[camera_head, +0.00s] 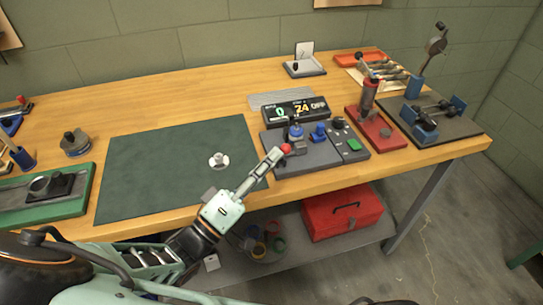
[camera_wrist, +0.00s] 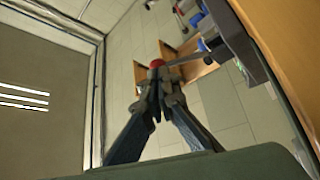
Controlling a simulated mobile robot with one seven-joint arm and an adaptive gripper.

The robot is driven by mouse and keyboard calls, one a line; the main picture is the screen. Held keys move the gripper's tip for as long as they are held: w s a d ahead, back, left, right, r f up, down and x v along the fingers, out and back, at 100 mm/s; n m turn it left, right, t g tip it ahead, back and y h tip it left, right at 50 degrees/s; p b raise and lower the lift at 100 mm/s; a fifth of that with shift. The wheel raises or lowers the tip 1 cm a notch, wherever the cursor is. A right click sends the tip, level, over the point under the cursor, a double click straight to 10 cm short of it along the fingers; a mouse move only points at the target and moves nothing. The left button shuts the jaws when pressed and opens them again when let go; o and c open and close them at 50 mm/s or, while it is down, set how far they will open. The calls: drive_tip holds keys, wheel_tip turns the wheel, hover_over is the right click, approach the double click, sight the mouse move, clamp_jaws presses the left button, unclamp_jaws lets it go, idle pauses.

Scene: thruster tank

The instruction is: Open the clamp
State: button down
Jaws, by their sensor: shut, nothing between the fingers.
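The clamp's red ball knob (camera_head: 286,149) is at the front edge of the grey test station (camera_head: 308,155), beside a blue part (camera_head: 296,131). In the wrist view the red knob (camera_wrist: 157,63) sits at the end of a thin grey lever (camera_wrist: 185,60) that runs right toward the dark station. My gripper (camera_head: 275,154) is shut and empty, its tips right at the knob. In the wrist view my gripper (camera_wrist: 168,82) partly covers the knob from below. I cannot tell whether they touch.
A display box (camera_head: 296,112) stands behind the station. A red-based stand (camera_head: 372,125) is to its right. The dark green mat (camera_head: 170,175) holds a small white part (camera_head: 219,161). A red toolbox (camera_head: 341,212) sits on the shelf below the bench.

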drive_tip(key=w+a+r+n+g+y+p, duration=0.1)
drive_tip(key=w+n+g+y+p, duration=0.2)
drive_tip(key=n+p, duration=0.5)
drive_tip(key=w+y+p, duration=0.1)
drive_tip(key=w+p, duration=0.1)
drive_tip(key=shift+w+a+r, duration=0.3)
drive_tip(key=shift+w+r, duration=0.05)
drive_tip(key=shift+a, duration=0.1)
